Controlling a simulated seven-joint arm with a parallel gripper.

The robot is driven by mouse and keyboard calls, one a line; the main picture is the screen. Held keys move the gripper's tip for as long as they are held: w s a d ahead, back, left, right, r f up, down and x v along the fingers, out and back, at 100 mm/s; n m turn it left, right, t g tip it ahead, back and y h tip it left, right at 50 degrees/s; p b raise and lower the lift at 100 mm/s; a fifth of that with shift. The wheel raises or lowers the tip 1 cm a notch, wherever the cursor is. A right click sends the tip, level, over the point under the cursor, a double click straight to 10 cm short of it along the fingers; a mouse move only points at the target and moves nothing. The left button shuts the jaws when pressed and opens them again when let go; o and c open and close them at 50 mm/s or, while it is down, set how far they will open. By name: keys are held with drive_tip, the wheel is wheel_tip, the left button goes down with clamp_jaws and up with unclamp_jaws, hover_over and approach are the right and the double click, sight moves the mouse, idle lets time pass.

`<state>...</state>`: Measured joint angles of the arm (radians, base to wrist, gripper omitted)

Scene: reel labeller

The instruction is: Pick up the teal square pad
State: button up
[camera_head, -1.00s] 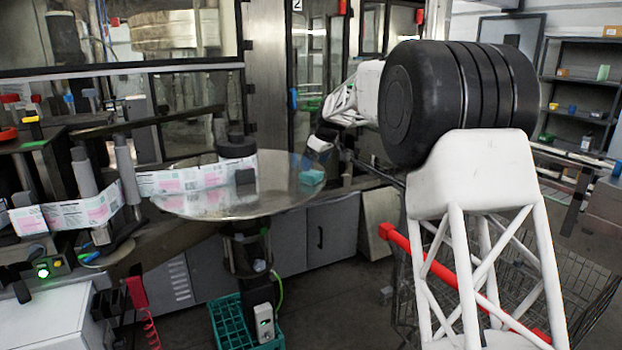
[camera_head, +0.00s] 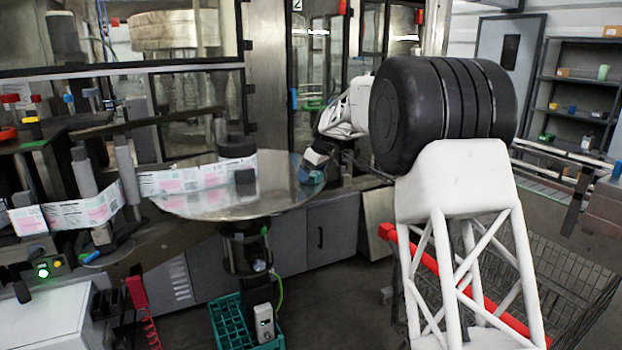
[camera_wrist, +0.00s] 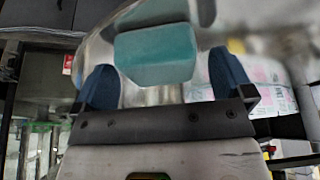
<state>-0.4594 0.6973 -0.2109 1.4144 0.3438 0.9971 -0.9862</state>
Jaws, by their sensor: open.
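The teal square pad (camera_wrist: 156,55) shows in the wrist view, between and just beyond the two blue fingertips of my gripper (camera_wrist: 163,85). The fingers stand apart, one on each side of the pad, and I cannot tell whether either touches it. In the head view the pad (camera_head: 312,177) is at the right edge of the round metal table (camera_head: 200,207), mostly covered by my gripper (camera_head: 315,170), which has come down at it.
A small grey piece (camera_head: 347,180) is right of the pad. A wire cart (camera_head: 570,290) stands lower right.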

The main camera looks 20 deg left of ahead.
drive_tip(key=shift+a+f, duration=0.2)
drive_tip(key=shift+f, duration=0.2)
drive_tip(key=c, duration=1)
drive_tip(key=shift+r, duration=0.1)
drive_tip(key=shift+r, duration=1.7)
drive_tip(key=s+d, duration=0.4)
drive_tip(key=s, duration=0.3)
drive_tip(key=s+d+r, duration=0.1)
drive_tip(key=s+d, duration=0.2)
drive_tip(key=s, duration=0.4)
drive_tip(key=shift+d+r, duration=0.2)
drive_tip(key=shift+d, duration=0.15)
